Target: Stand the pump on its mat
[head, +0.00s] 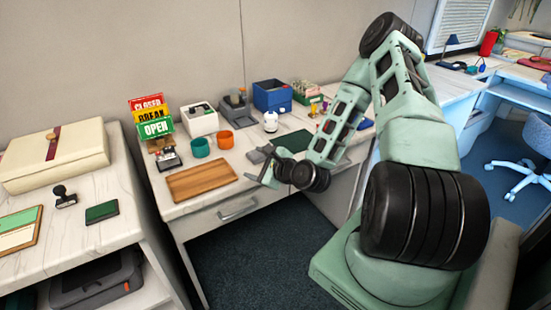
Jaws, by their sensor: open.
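A small white bottle (271,122), which looks like the pump, stands upright on the counter in front of the blue box. A dark green mat (298,139) lies flat to its front right, partly hidden by my arm. The bottle appears to stand just off the mat's back left edge. My gripper (263,169) is open over the front of the counter, in front of the bottle and the mat. It looks empty and apart from the bottle. A small grey shape beside the gripper is too small to identify.
A wooden board (201,180) lies left of my gripper. A teal cup (200,147) and an orange cup (226,139) stand behind it. A white box (200,119), a grey holder (236,109) and the blue box (272,96) line the back. Signs (153,118) stand at left.

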